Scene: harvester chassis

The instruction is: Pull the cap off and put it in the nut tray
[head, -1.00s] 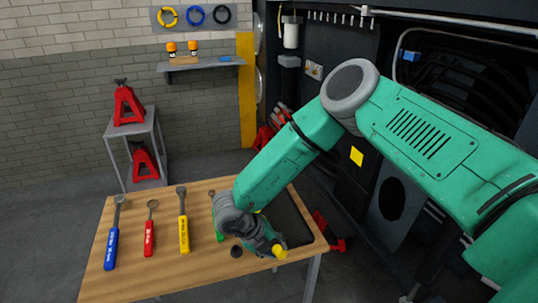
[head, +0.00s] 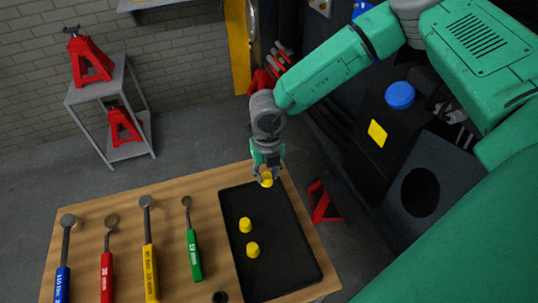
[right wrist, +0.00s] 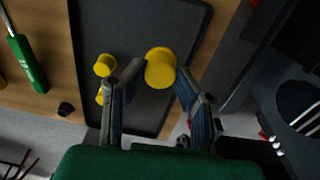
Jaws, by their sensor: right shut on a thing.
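My right gripper (head: 267,174) is shut on a yellow cap (head: 266,181) above the far end of the black tray (head: 285,267). In the right wrist view the cap (right wrist: 160,68) sits between the tips of the two fingers (right wrist: 152,78). I cannot tell how far it is above the tray floor. Two more yellow pieces (head: 245,225) (head: 252,250) stand in the tray. My left gripper is not in view.
The wooden table (head: 205,180) also carries blue, red, yellow and green (head: 193,255) wrenches left of the tray, and a small dark cup (head: 220,297). The dark chassis with a blue cap (head: 400,95) is to the right.

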